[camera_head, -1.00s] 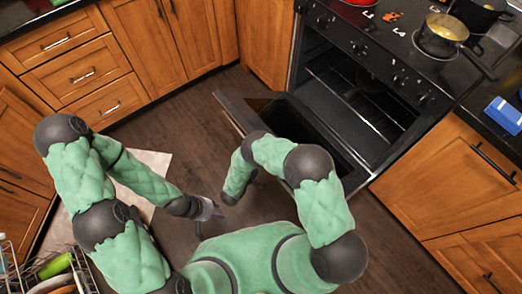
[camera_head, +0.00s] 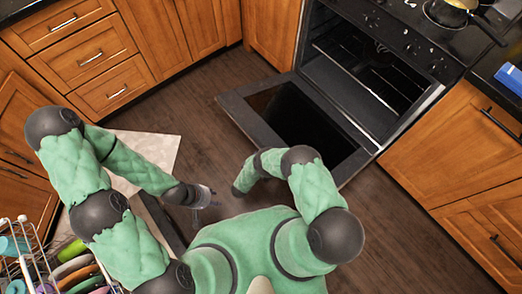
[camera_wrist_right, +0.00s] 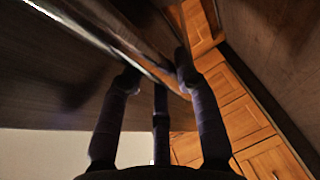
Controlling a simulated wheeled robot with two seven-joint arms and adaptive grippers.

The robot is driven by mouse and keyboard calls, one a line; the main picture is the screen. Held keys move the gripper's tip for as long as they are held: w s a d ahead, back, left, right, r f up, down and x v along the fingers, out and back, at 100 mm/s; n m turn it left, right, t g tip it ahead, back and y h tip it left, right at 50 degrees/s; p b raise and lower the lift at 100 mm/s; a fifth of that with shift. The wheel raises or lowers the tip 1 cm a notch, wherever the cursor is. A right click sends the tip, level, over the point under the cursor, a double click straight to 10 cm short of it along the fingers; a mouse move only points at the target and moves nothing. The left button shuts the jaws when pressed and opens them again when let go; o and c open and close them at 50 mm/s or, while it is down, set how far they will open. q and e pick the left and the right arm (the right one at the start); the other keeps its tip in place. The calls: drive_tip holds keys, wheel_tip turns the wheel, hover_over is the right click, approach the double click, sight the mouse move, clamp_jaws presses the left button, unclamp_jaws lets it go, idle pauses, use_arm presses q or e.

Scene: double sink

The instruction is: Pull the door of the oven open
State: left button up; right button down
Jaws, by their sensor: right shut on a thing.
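The oven (camera_head: 432,68) stands at the upper right in the head view, with its cavity and wire racks showing. Its door (camera_head: 305,118) is swung far down, its dark glass facing up and its outer edge towards me. My right arm reaches to that edge, and its gripper is hidden there in the head view. In the right wrist view my right gripper (camera_wrist_right: 157,72) is shut on the door's handle edge, a long bar crossing between the fingers. My left gripper (camera_head: 212,197) is open and empty over the floor, left of the door and apart from it.
Wooden cabinets (camera_head: 465,165) stand right of the oven, and drawers (camera_head: 95,60) line the upper left. A pot (camera_head: 447,12) is on the stove. A dish rack (camera_head: 40,262) is at the lower left.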

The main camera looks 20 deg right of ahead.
drive_tip(key=shift+a+f, duration=0.15)
drive_tip(key=shift+f, duration=0.2)
drive_tip(key=shift+w, duration=0.1)
drive_tip(key=c, duration=0.9)
unclamp_jaws()
drive_tip(key=v, duration=0.7)
drive_tip(key=shift+s+a, duration=0.15)
drive_tip(key=shift+s, duration=0.05)
drive_tip(key=shift+r, duration=0.1)
drive_tip(key=shift+s, duration=0.1)
